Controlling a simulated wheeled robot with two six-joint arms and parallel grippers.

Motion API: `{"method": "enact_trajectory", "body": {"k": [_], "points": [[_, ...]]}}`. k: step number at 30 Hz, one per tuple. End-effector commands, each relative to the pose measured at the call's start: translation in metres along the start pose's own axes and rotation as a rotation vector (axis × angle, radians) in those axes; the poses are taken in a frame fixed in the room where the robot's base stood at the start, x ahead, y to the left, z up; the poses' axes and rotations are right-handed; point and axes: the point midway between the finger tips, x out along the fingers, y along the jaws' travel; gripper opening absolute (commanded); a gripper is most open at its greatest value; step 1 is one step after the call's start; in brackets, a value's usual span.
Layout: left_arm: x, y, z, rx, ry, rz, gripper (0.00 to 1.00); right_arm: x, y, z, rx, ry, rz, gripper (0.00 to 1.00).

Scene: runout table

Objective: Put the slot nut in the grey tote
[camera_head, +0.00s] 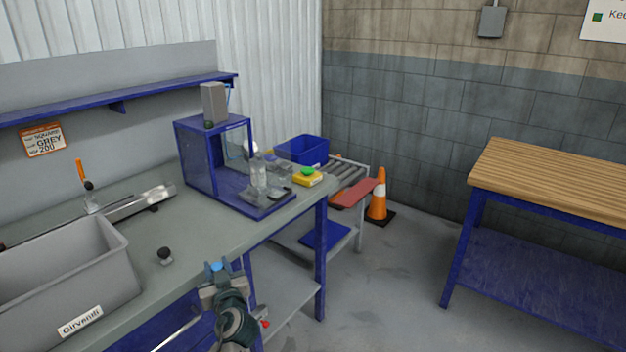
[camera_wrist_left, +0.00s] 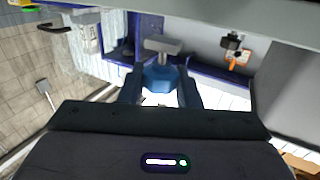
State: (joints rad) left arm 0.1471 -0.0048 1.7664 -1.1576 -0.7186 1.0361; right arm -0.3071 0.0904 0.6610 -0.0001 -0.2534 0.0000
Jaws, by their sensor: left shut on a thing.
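The grey tote (camera_head: 105,284) stands on the bench at the lower left of the head view, with a white label on its front wall and an open top. It shows at the right edge of the wrist view. My left gripper (camera_head: 216,274) is at the bench's front edge, to the right of the tote and apart from it. In the head view I cannot make out the nut clearly. My right gripper is not in view.
A black knob (camera_head: 165,255) stands on the bench between tote and gripper. A metal rail (camera_head: 138,203) lies behind the tote. A blue frame box (camera_head: 198,165) stands farther right, with clear containers beside it.

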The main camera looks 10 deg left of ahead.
Motion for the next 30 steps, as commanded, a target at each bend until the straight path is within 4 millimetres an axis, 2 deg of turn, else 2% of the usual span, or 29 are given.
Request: {"method": "enact_trajectory", "body": {"k": [5, 9, 12, 18, 30], "points": [[-0.024, 0.007, 0.021, 0.0, -0.006, 0.084, 0.07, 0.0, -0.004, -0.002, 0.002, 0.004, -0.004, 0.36], [-0.069, 0.018, 0.046, -0.002, -0.009, 0.242, 0.07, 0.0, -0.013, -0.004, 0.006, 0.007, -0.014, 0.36], [-0.108, 0.025, 0.053, -0.006, -0.006, 0.371, 0.07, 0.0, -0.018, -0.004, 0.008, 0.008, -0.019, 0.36], [-0.146, 0.029, 0.049, -0.006, 0.0, 0.489, 0.07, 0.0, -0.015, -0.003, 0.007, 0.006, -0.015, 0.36], [-0.201, 0.022, 0.03, -0.006, -0.002, 0.606, 0.07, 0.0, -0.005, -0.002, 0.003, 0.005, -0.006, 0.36]]}}
